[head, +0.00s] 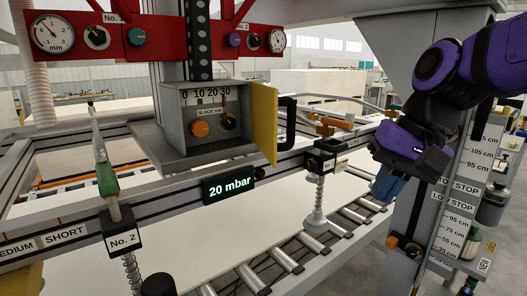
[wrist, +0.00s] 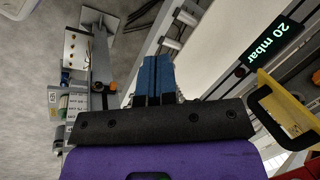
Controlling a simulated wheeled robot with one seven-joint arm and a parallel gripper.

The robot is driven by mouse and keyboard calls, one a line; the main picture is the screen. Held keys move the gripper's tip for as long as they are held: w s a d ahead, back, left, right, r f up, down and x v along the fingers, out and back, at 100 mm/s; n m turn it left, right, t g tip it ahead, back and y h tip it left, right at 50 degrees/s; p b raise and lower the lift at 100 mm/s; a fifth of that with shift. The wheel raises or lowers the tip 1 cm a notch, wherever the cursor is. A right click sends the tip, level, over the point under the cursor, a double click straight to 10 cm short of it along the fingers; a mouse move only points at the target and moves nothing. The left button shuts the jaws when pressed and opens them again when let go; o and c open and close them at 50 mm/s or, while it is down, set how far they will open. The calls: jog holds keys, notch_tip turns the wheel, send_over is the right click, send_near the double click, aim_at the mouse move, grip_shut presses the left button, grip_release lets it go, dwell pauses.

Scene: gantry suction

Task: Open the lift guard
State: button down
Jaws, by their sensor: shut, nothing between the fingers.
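A yellow panel with a black handle, which looks like the lift guard (head: 263,122), stands at the right edge of a grey control box (head: 172,122). It sticks out at an angle, and the box's front face shows uncovered. The handle (head: 289,122) is on the panel's right side. In the wrist view the yellow guard (wrist: 268,82) and its handle are at the right edge. My gripper (head: 385,188) is to the right of the guard and lower in the picture, apart from it. Its blue fingers (wrist: 154,65) are together, with nothing between them.
The box has an orange knob (head: 200,129), a black knob (head: 228,121) and a 0 to 30 scale. A "20 mbar" display (head: 228,189) hangs below it. A suction cup post (head: 319,195) stands between guard and gripper. A grey column (head: 411,222) is beside my gripper.

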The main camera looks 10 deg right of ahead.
jog(key=w+a+r+n+t+h, duration=0.2)
jog(key=w+a+r+n+h, duration=0.3)
jog(key=w+a+r+h, duration=0.15)
jog(key=w+a+r+t+h, duration=0.1)
jog(key=w+a, duration=0.2)
jog(key=a, duration=0.6)
jog(key=w+a+r+h, duration=0.1)
jog(key=w+a, duration=0.2)
jog(key=a, duration=0.6)
send_near(272, 163)
notch_tip(272, 163, down, 5)
jog(key=w+a, duration=0.2)
jog(key=shift+w+d+m, duration=0.15)
jog(key=shift+d+m, duration=0.25)
jog(key=shift+d, duration=1.6)
jog(key=shift+d, duration=0.1)
